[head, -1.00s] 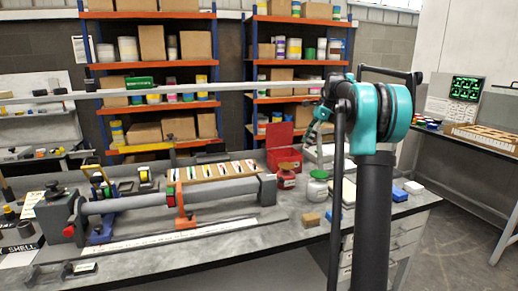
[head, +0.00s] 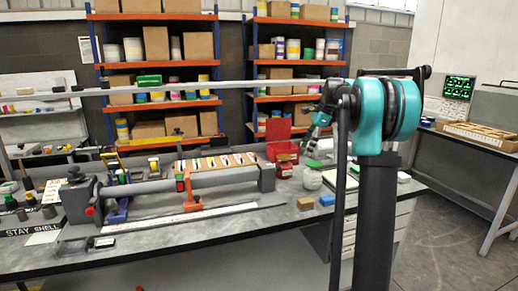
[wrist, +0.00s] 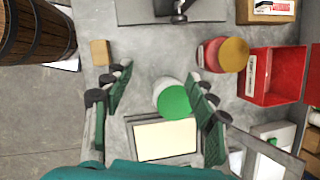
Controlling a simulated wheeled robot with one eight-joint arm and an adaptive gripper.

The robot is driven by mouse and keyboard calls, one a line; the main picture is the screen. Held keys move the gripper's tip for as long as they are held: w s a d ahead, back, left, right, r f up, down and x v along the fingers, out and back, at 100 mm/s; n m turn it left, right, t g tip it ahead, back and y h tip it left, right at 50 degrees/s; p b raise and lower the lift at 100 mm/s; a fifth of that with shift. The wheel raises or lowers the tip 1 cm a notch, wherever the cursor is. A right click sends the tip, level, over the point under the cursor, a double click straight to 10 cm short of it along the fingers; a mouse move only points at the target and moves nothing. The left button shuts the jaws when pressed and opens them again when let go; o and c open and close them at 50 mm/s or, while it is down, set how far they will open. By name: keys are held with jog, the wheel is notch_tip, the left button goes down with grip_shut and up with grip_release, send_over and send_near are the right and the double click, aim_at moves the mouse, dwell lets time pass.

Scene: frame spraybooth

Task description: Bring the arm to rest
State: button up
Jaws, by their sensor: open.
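My gripper (wrist: 160,78) is open and empty in the wrist view, with its two teal fingers wide apart. A white jar with a green lid (wrist: 173,97) shows between and below the fingers, nearer the right one; the gap in height cannot be told. In the head view my gripper (head: 318,122) is partly hidden behind my arm, over the right part of the grey bench (head: 245,232). My arm stretches across the upper picture, its large teal joint at the right.
A red bin (wrist: 272,78), an orange-lidded red jar (wrist: 230,54), a small tan block (wrist: 100,52) and a cream pad (wrist: 165,138) lie near the gripper. A clamped grey tube (head: 150,187) lies along the bench. Loaded shelves (head: 160,104) stand behind. Floor is clear at right.

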jog(key=s+f+n, duration=0.3)
jog(key=s+f, duration=0.1)
jog(key=s, duration=0.2)
jog(key=s+a+f+n+t+h, duration=0.1)
jog(key=s+f+n, duration=0.2)
jog(key=s, duration=0.3)
jog(key=s+f+n+h, duration=0.1)
jog(key=s+f+n, duration=0.1)
jog(key=s+f, duration=0.3)
jog(key=shift+s+a+f+n+t, duration=0.25)
jog(key=shift+s+f+n+t, duration=0.15)
jog(key=shift+s, duration=0.1)
jog(key=s+f+n+t+h, duration=0.1)
jog(key=s+f+n, duration=0.3)
jog(key=s+f, duration=0.3)
jog(key=s+f+n+h, duration=0.1)
jog(key=s+f+n, duration=0.3)
jog(key=s, duration=1)
notch_tip(320, 180, down, 4)
jog(key=shift+d+r+n+t, duration=0.25)
jog(key=shift+d+n+t, duration=0.15)
jog(key=shift+d, duration=0.05)
jog(key=shift+c, duration=0.6)
